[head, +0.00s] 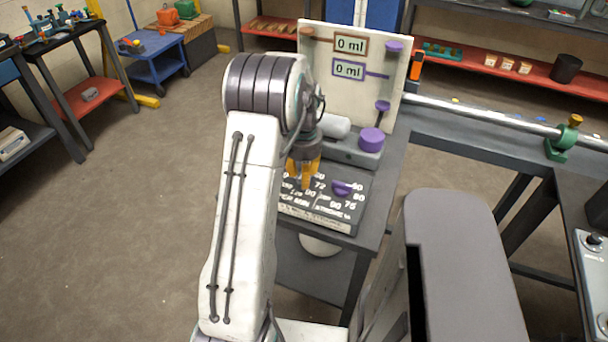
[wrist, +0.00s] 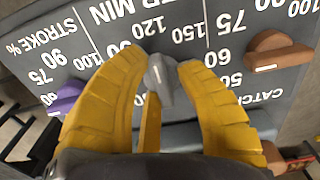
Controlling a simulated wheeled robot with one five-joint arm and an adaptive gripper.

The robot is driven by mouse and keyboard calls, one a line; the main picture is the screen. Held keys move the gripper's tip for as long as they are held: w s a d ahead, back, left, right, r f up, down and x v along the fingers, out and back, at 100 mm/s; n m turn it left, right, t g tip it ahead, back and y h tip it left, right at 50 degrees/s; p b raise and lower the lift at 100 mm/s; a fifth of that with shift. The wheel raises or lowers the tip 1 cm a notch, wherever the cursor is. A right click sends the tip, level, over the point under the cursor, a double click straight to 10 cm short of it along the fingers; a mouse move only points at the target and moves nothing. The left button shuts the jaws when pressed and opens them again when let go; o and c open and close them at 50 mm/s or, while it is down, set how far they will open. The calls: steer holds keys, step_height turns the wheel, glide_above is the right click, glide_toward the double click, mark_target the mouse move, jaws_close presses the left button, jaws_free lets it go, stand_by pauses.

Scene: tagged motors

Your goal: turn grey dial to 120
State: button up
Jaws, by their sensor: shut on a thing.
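The grey dial (wrist: 160,80) sits on the dark panel (wrist: 110,30) in the wrist view, between the tips of my yellow gripper (wrist: 160,66). Both fingers touch it, and my gripper is shut on it. White figures 120 and 150 are printed just above it. Which way the dial points is not clear, because the fingers cover its sides. In the head view my gripper (head: 304,180) reaches down onto the sloping panel (head: 325,222) and hides the grey dial.
A purple dial (wrist: 68,97) is left of my gripper and a brown dial (wrist: 275,52) is right of it. In the head view a white board (head: 325,95) with two "0 ml" displays stands behind the panel. A metal pipe (head: 480,118) runs to the right.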

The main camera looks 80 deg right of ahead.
steer(key=shift+w+a+f, duration=0.1)
steer(key=shift+a+f, duration=0.1)
steer(key=shift+a, duration=0.05)
steer(key=o, duration=1.2)
steer(key=shift+d+r, duration=0.1)
steer(key=shift+r, duration=0.15)
steer(key=shift+d+r, duration=0.1)
steer(key=shift+r, duration=0.2)
step_height(320, 180, up, 11)
steer(key=shift+r, duration=0.1)
